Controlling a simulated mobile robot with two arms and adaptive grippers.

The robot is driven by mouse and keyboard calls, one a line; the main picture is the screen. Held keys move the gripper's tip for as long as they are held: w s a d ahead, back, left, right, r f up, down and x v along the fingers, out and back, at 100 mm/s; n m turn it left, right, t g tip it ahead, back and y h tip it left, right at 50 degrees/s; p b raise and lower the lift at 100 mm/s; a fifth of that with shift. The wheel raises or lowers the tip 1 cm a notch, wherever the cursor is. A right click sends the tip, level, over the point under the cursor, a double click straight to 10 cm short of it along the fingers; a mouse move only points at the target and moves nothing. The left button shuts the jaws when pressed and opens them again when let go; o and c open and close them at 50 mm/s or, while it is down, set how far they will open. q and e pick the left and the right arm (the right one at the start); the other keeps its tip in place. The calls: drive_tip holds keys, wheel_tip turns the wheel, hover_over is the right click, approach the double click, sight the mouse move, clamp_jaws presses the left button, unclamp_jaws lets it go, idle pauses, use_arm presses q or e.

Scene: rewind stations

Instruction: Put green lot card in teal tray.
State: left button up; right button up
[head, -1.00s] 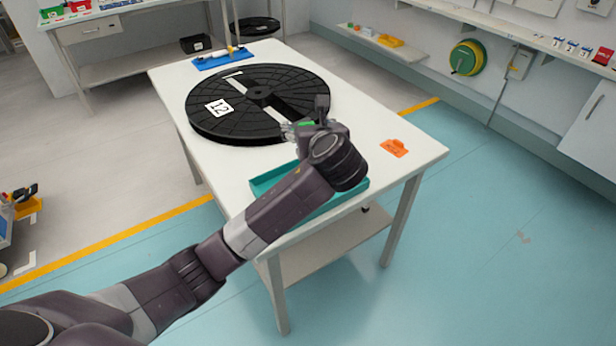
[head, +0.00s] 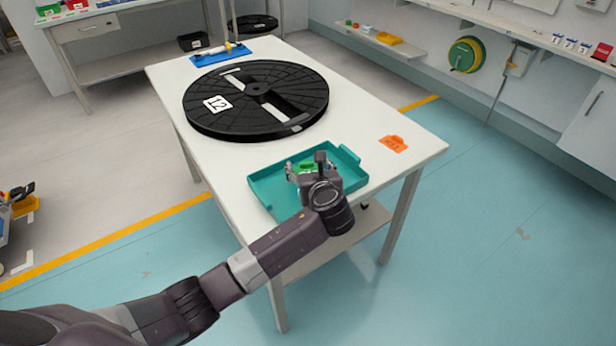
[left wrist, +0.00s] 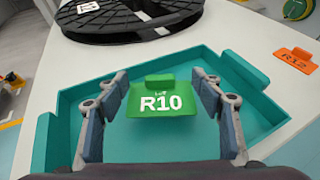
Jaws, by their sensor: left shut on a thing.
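The green lot card (left wrist: 162,101), marked R10, is between the fingers of my left gripper (left wrist: 162,108) in the left wrist view. The gripper is shut on the card. In the head view the green card (head: 306,166) shows just beyond my left gripper (head: 312,172), over the teal tray. The teal tray (head: 268,181) lies on the near part of the white table. It also shows in the left wrist view (left wrist: 68,115), around and below the card. I cannot tell whether the card touches the tray floor. My right gripper is not in view.
A large black reel (head: 230,115) marked 12 lies on the white table (head: 410,170) behind the tray. An orange card (head: 393,144) marked R12 lies to the tray's right. A blue tray (head: 222,54) is at the far end. The table is clear around the orange card.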

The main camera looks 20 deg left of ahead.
use_arm(q)
drive_tip(key=shift+f, duration=1.9)
drive_tip(key=shift+f, duration=0.1)
drive_tip(key=o, duration=0.8)
drive_tip(key=shift+s+d+r, duration=0.15)
drive_tip(key=shift+s+r, duration=0.05)
drive_tip(key=shift+r, duration=0.05)
drive_tip(key=v, duration=1.1)
drive_tip(key=shift+s+d+p, duration=0.2)
drive_tip(key=shift+s+p, duration=0.05)
drive_tip(key=shift+p, duration=0.05)
